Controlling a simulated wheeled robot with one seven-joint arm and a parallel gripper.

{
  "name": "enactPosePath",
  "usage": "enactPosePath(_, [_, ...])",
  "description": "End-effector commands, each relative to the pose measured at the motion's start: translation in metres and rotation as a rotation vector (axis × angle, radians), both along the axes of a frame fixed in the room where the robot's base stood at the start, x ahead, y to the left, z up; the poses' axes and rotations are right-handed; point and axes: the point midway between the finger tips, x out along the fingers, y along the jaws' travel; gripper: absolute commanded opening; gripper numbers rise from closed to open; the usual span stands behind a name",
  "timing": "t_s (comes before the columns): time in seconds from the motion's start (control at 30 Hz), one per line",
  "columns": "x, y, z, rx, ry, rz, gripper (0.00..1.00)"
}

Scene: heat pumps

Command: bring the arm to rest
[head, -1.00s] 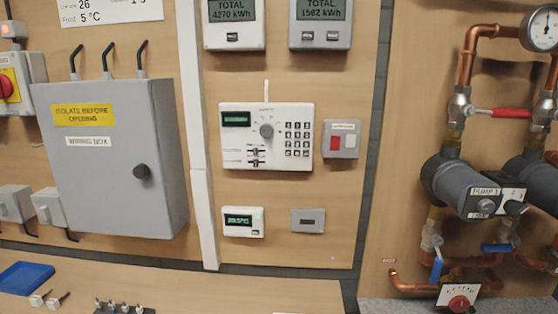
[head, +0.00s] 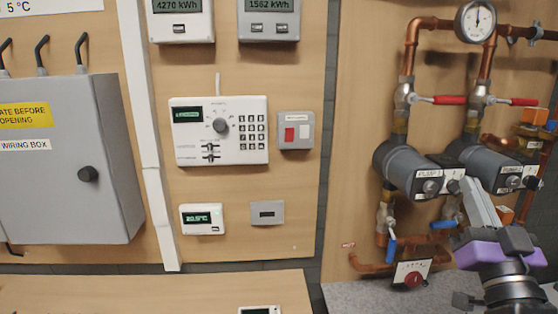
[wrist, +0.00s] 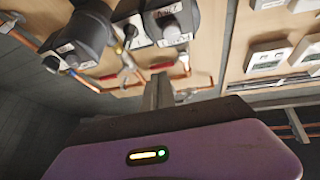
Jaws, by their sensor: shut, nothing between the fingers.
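My gripper (head: 470,184) is at the lower right of the head view, with its purple body below and its pale grey fingers pointing up. The fingers overlap the lower part of the pumps in the picture; I cannot tell how far apart they are in depth. In the wrist view the fingers (wrist: 158,90) are together and empty, above the purple body with its small lit indicator. The rest of my arm runs out of the bottom right of the head view.
Pump 1 (head: 405,168) and a second pump (head: 485,160) sit among copper pipes with red- and blue-handled valves. A grey worktop (head: 350,294) lies below. A white control panel (head: 218,150), a grey wiring box (head: 65,180) and meters hang to the left. The space before the panel looks clear.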

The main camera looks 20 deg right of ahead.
Motion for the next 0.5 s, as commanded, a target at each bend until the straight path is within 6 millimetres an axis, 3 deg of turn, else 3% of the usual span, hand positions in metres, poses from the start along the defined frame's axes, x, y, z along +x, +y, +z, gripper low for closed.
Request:
enactPosePath(0.03, [-0.003, 0.013, -0.023, 0.012, 0.022, 0.009, 0.00])
enactPosePath(0.2, [-0.021, 0.054, -0.080, 0.024, 0.078, 0.036, 0.00])
enactPosePath(0.5, [-0.073, 0.131, -0.167, 0.028, 0.220, 0.119, 0.00])
